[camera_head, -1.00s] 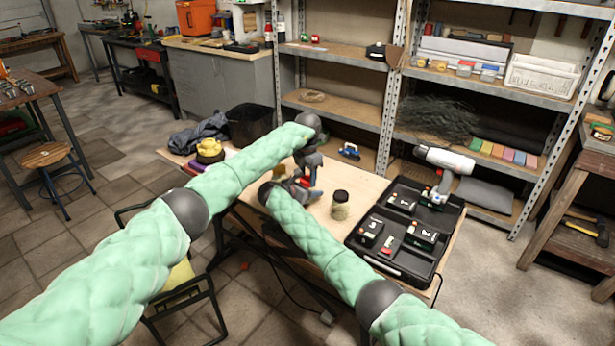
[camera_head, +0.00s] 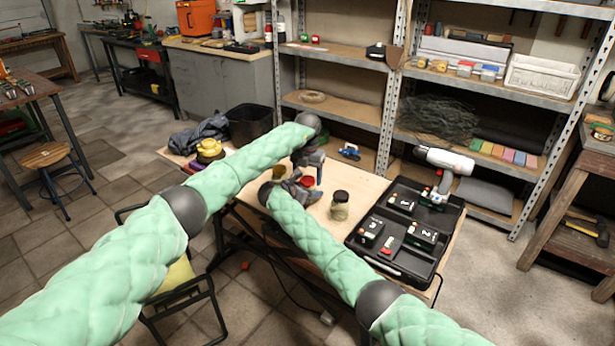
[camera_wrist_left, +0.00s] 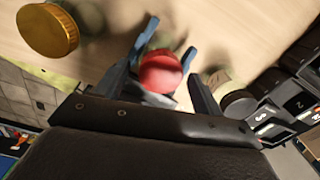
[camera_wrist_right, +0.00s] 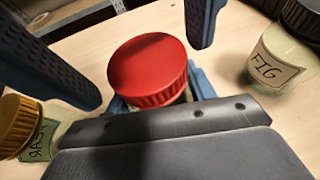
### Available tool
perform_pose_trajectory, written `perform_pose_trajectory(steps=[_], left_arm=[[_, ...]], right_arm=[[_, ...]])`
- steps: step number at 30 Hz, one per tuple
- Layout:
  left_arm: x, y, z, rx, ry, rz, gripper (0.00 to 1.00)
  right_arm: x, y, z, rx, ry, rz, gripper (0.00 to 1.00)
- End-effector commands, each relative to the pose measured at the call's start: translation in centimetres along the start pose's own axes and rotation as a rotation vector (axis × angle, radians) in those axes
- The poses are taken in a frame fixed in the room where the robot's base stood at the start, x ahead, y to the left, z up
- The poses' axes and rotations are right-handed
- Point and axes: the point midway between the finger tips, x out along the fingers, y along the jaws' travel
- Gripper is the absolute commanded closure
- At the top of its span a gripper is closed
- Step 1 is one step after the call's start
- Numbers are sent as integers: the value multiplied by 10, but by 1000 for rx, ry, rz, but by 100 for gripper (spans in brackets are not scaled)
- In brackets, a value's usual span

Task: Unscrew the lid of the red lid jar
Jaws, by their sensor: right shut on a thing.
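The red lid (camera_wrist_right: 150,70) sits on its jar, upright, in the middle of the right wrist view. It also shows in the head view (camera_head: 307,182) and the left wrist view (camera_wrist_left: 161,71). My right gripper (camera_wrist_right: 160,92) is shut on the jar's body below the lid; the lid hides most of the body. My left gripper (camera_wrist_left: 162,78) points down from above, open, with one finger on each side of the lid. Its fingers look apart from the lid in the right wrist view.
A dark-lidded jar labelled FIG (camera_wrist_right: 280,58) stands close to the right. A gold-lidded jar (camera_wrist_right: 16,125) stands to the left. A black open case (camera_head: 385,262) fills the table's right side. A yellow object (camera_head: 209,148) lies at the left end.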

Motion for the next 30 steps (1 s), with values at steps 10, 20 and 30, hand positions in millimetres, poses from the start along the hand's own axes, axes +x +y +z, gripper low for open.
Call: perform_pose_trajectory(steps=[10,20,30], left_arm=[[-9,-1,0,2,0,0,32],[-43,-1,0,2,1,-1,34],[-71,-4,5,108,-25,-22,35]], right_arm=[[0,0,0,-1,0,0,100],[0,0,0,0,0,0,100],[0,0,0,0,0,0,100]])
